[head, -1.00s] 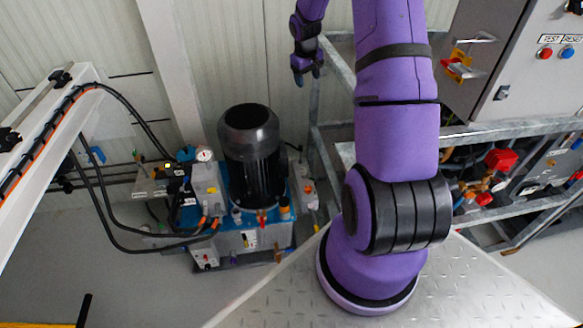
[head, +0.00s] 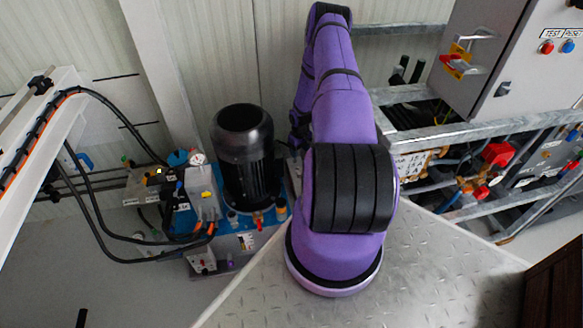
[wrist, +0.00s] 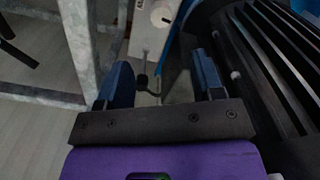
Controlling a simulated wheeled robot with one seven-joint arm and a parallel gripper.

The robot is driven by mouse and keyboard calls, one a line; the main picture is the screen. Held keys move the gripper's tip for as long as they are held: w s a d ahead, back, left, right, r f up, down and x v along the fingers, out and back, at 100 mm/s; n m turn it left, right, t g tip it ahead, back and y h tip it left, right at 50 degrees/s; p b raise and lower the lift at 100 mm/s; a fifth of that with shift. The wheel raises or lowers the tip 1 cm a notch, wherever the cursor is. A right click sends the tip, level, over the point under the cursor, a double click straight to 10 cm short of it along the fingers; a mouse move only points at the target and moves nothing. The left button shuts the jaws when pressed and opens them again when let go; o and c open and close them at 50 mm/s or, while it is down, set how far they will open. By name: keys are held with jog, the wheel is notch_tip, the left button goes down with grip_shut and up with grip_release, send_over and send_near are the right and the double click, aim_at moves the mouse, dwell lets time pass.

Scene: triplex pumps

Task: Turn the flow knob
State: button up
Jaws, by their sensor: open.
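In the wrist view my gripper (wrist: 162,74) is open, with its two blue fingers apart and nothing held between them. Ahead of it, near the top edge, a pale round knob (wrist: 161,16) with a small dark mark sits on a light panel (wrist: 143,38). I cannot tell for sure that this is the flow knob. A thin dark bent lever or rod (wrist: 143,78) shows between the fingers, apart from them as far as I can see. In the head view my arm hides the gripper and the knob.
The black ribbed motor (head: 246,160) stands close to the right finger, also in the wrist view (wrist: 262,70). A grey metal frame post (wrist: 82,40) is close on the left. A hydraulic unit with hoses (head: 203,195) and a control cabinet (head: 500,60) flank my arm.

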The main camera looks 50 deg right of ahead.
aim_at(299, 169)
notch_tip(299, 169, down, 11)
jog(key=shift+f, duration=0.2)
dwell(0.4)
jog(key=c, duration=0.9)
